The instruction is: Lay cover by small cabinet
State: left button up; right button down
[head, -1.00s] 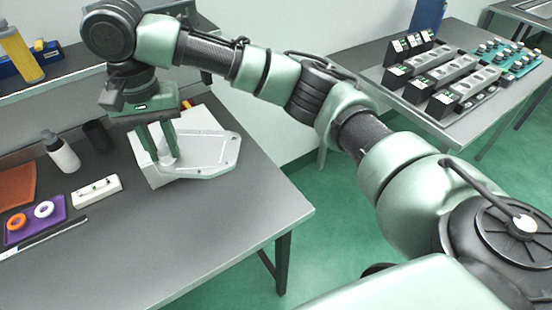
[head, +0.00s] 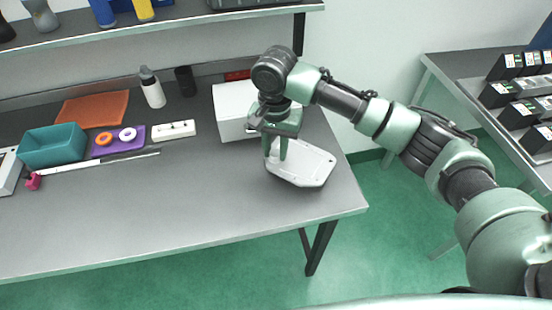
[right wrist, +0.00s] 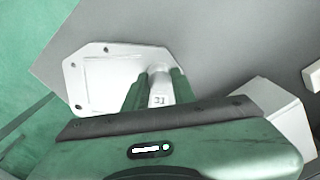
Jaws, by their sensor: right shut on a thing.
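The cover (head: 308,165) is a pale, flat cast plate with cut corners and small holes. It lies flat at or just above the right part of the grey table; I cannot tell whether it touches. My right gripper (head: 277,150) points down and is shut on a raised part of the cover, which also shows between the fingers in the right wrist view (right wrist: 102,80). The small cabinet (head: 232,108), a white box, stands just behind and left of the cover, partly hidden by my gripper. It shows at the right of the wrist view (right wrist: 272,108). My left gripper is not in view.
Left on the table (head: 190,210) are a white power strip (head: 174,131), a purple tray (head: 118,147) with two rings, a teal bin (head: 52,146), an orange mat (head: 93,108) and bottles. A shelf overhangs the back. The front middle is bare.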

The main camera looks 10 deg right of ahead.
aim_at(275, 162)
notch_tip(275, 162, down, 4)
jog(key=shift+f, duration=0.45)
jog(key=shift+p, duration=0.3)
jog(key=c, duration=1.1)
grip_release()
jog(key=shift+f, duration=0.1)
jog(key=shift+c, duration=0.2)
notch_tip(275, 162, up, 12)
jog(key=shift+r+b, duration=0.15)
jog(key=shift+b, duration=0.9)
